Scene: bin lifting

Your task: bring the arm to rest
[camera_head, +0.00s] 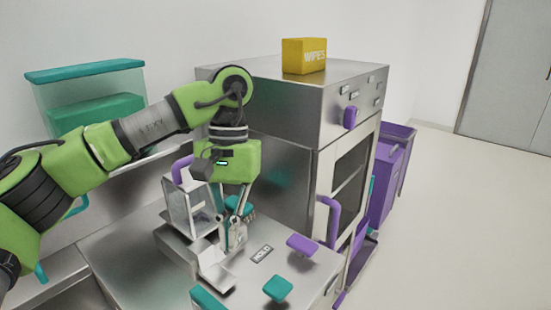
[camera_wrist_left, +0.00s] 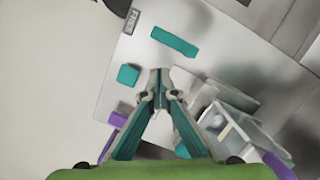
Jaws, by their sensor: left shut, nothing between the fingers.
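My left arm (camera_head: 145,128), green with dark joints, comes in from the left and bends down over the steel bench. Its left gripper (camera_head: 236,248) points down, shut and empty. It is just right of a clear-walled box (camera_head: 190,208) with a purple handle, close above a steel device. In the left wrist view the shut fingertips (camera_wrist_left: 160,78) meet in the middle, with nothing between them. Whether they touch the surface, I cannot tell. My right gripper is not in view.
A steel oven (camera_head: 285,120) with a purple handle stands behind the gripper, a yellow wipes box (camera_head: 304,56) on top. A purple knob (camera_head: 302,244) and teal knob (camera_head: 278,288) are near. A teal-lidded clear bin (camera_head: 85,72) stands left. Purple bins (camera_head: 388,180) stand right; floor beyond is clear.

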